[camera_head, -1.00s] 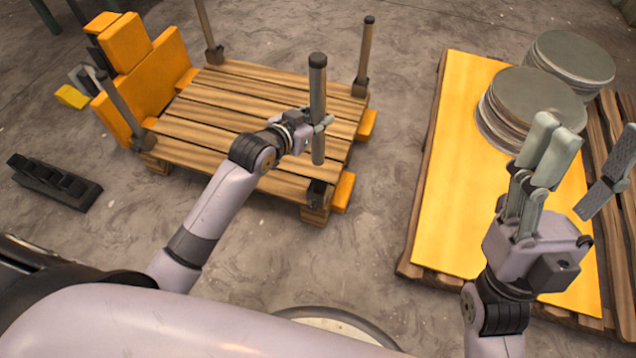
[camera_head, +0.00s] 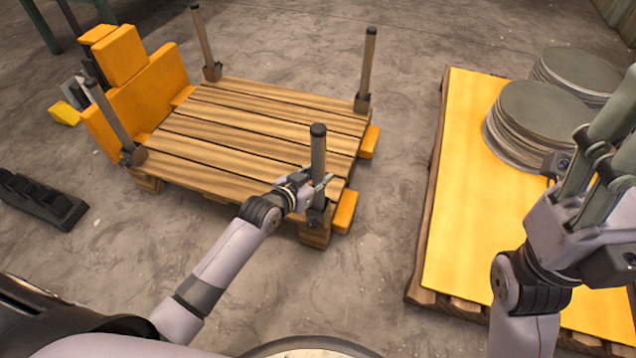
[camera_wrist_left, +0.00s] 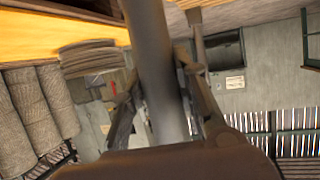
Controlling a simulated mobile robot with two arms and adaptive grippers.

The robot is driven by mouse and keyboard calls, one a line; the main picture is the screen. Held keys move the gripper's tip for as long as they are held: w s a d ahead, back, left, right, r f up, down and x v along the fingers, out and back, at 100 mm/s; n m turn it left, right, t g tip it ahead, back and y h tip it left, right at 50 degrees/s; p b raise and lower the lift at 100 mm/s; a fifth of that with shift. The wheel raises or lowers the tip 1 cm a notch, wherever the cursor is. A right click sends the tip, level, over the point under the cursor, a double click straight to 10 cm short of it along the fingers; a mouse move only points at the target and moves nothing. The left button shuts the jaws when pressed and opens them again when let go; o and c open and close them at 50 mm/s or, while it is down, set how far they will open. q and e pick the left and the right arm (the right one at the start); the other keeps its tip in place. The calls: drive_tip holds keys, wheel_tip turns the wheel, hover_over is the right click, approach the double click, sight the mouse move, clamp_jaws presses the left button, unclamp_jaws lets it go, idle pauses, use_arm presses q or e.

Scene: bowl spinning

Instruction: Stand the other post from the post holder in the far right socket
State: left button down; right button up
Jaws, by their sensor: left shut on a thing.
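My left gripper (camera_head: 312,188) is shut around a grey-brown post (camera_head: 318,160) with a dark cap. The post is upright over the near right corner of the wooden pallet (camera_head: 215,150). Its lower end meets the dark socket (camera_head: 318,215) there; I cannot tell how deep it sits. The held post also fills the middle of the left wrist view (camera_wrist_left: 160,75). Posts stand at the other corners: far right (camera_head: 367,65), far left (camera_head: 201,40) and near left (camera_head: 108,115). The black post holder (camera_head: 42,200) on the floor shows no post.
Yellow blocks (camera_head: 135,85) are stacked at the pallet's left end. To the right, a yellow sheet (camera_head: 460,190) on another pallet carries stacks of round grey discs (camera_head: 535,110). Bare floor (camera_head: 390,190) lies between the pallets.

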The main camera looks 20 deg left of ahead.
use_arm(q)
drive_tip(key=shift+f, duration=0.55)
drive_tip(key=shift+r, duration=0.1)
drive_tip(key=shift+f, duration=0.2)
drive_tip(key=c, duration=1.3)
unclamp_jaws()
